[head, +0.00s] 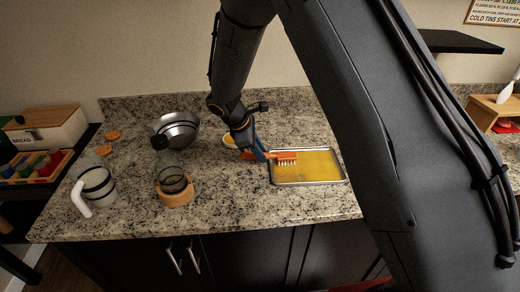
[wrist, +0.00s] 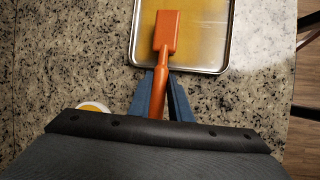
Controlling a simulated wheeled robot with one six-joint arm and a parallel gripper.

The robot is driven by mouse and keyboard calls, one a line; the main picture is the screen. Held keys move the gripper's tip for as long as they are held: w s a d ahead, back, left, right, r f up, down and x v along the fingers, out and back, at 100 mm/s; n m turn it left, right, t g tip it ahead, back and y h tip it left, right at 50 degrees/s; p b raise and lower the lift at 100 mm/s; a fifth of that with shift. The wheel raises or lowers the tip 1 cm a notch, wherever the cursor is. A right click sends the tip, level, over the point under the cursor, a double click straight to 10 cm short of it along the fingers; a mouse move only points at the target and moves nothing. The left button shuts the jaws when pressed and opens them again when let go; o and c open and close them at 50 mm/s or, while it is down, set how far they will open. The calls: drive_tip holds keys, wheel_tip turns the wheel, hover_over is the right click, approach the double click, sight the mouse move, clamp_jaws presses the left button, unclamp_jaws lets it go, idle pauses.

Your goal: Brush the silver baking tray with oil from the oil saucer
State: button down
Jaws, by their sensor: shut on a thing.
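The silver baking tray (head: 308,183) lies flat on the granite counter, its inside covered with a yellow oily layer. It also shows at the top of the wrist view (wrist: 222,68). My gripper (head: 262,152) is shut on the handle of an orange brush (head: 286,157). In the wrist view the brush (wrist: 166,38) points away from my blue fingers (wrist: 161,98), with its head over the tray. White bristles face down; I cannot tell whether they touch the tray. The oil saucer (head: 229,140), white with yellow oil, is left of the tray and partly hidden behind my arm.
A metal bowl (head: 180,128), a glass vessel with a wooden collar (head: 176,197) and a glass jug with a white handle (head: 97,187) stand on the left. Orange lids (head: 112,135) lie behind them. Bare counter (head: 235,200) lies in front of the saucer.

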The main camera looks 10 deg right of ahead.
drive_tip(key=shift+s+a+p, duration=0.1)
drive_tip(key=shift+s+p, duration=0.35)
drive_tip(key=shift+s, duration=1.65)
drive_tip(key=shift+s, duration=0.1)
drive_tip(key=shift+s+a+f, duration=0.1)
drive_tip(key=shift+s, duration=2.05)
wheel_tip(320, 180, up, 7)
drive_tip(key=shift+p, duration=0.4)
